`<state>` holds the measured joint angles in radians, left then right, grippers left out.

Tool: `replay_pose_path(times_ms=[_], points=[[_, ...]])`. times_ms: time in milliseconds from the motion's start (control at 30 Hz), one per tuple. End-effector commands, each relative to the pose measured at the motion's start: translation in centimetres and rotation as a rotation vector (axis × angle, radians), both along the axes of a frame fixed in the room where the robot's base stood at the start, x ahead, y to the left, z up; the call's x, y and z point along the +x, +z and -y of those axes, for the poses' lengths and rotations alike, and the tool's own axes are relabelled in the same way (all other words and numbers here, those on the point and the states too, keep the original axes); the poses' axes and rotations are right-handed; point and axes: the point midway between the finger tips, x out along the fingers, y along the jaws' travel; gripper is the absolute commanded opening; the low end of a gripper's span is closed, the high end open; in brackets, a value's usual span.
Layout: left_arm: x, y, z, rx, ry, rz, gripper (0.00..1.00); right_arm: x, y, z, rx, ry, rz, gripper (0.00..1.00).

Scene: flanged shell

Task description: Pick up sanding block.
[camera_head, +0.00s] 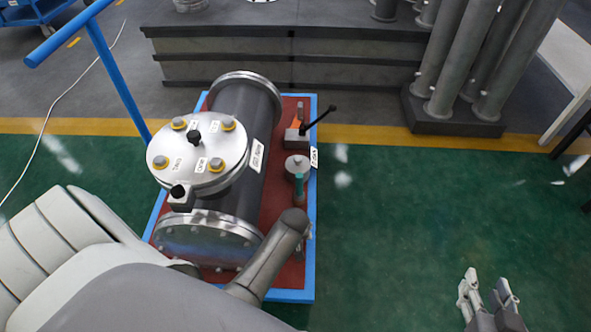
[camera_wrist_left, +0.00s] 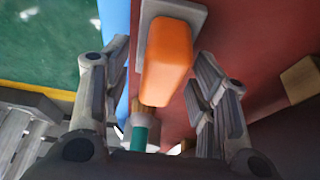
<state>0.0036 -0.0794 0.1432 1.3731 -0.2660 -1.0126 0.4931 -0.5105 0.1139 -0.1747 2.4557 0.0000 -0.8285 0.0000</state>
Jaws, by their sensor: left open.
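The sanding block (camera_wrist_left: 168,62), an orange body on a flat grey pad, lies on the red tray surface in the left wrist view. My left gripper (camera_wrist_left: 159,78) is open, with one finger on each side of the block's near part. Gaps show between the fingers and the orange body; I cannot tell how far above the tray the fingertips are. My right gripper (camera_head: 487,285) is open and empty over the green floor at lower right.
A dark flanged shell (camera_head: 232,115) with a round silver cover fills most of the blue-edged red tray (camera_head: 313,270). A teal-handled tool (camera_wrist_left: 140,137) lies close to the block. A wooden block (camera_wrist_left: 300,80) and a black-levered valve (camera_head: 297,138) are also nearby. Green floor is clear at right.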

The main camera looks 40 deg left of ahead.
Motion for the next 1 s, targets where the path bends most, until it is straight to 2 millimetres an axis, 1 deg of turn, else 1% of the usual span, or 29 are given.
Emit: replay_pose_path(times_ms=[167, 200, 600, 1000], points=[[0.01, 0.01, -0.02, 0.0, 0.0, 0.0, 0.54, 0.02, 0.04, -0.01, 0.0, 0.0, 0.001, 0.4], [0.01, 0.01, -0.02, 0.0, 0.0, 0.0, 0.52, 0.02, 0.04, -0.01, 0.0, 0.0, 0.001, 0.4], [-0.01, 0.0, -0.02, 0.0, 0.0, 0.0, 0.01, 0.0, -0.02, -0.02, 0.0, 0.0, -0.001, 0.4], [0.02, 0.3, -0.01, 0.001, 0.0, 0.001, 0.01, -0.15, -0.14, 0.02, -0.003, 0.0, -0.015, 0.4]])
